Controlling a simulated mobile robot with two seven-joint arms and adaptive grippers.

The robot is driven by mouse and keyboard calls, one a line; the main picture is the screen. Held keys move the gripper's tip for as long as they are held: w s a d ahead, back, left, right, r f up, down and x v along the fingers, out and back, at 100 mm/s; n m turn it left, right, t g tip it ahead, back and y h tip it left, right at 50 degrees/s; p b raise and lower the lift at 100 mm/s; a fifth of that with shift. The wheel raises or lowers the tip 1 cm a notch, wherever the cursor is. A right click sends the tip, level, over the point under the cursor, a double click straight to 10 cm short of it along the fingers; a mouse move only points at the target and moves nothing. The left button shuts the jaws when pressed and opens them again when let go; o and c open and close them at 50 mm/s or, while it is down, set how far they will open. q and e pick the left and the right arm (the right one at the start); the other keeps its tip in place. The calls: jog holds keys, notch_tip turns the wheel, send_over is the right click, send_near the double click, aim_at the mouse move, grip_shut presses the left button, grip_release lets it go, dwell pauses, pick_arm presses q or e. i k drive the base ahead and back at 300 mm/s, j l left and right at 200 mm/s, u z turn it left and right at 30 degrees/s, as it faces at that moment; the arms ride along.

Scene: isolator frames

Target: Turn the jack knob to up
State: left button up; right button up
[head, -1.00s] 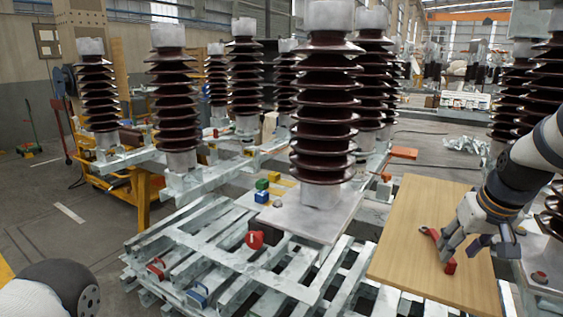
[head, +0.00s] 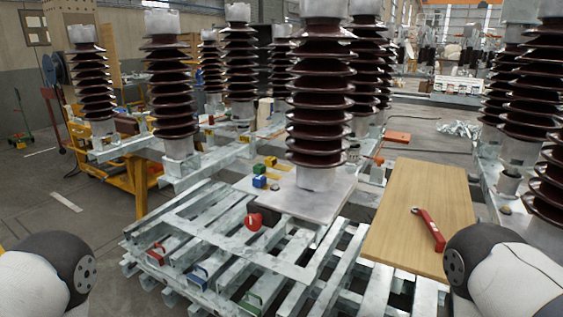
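A round red knob (head: 253,221) with a small white mark sits at the front left edge of the pale plate under the nearest insulator. It looks like the jack knob, but its setting is too small to read. A red long-handled tool (head: 429,229) lies flat on the wooden board (head: 400,228) at the right. Neither of my grippers is in view. Nothing of mine touches the knob or the tool.
Brown ribbed insulators (head: 320,95) stand on pale metal frames. Blue (head: 260,181), green (head: 259,169) and yellow (head: 271,161) blocks lie behind the knob. Red (head: 156,254), blue (head: 197,277) and green (head: 250,302) handled pieces are on the slatted frame (head: 185,222). Open floor lies at the left.

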aim_at(252, 222)
jog(key=i+j+z, duration=0.25)
jog(key=j+z, duration=0.15)
jog(key=j, duration=0.15)
jog(key=i+j+z, duration=0.2)
jog(key=j+z, duration=0.15)
jog(key=j, duration=0.25)
jog(key=i+j+z, duration=0.1)
jog(key=j+z, duration=0.3)
jog(key=j, duration=0.2)
jog(key=j+z, duration=0.4)
jog(key=j, duration=0.25)
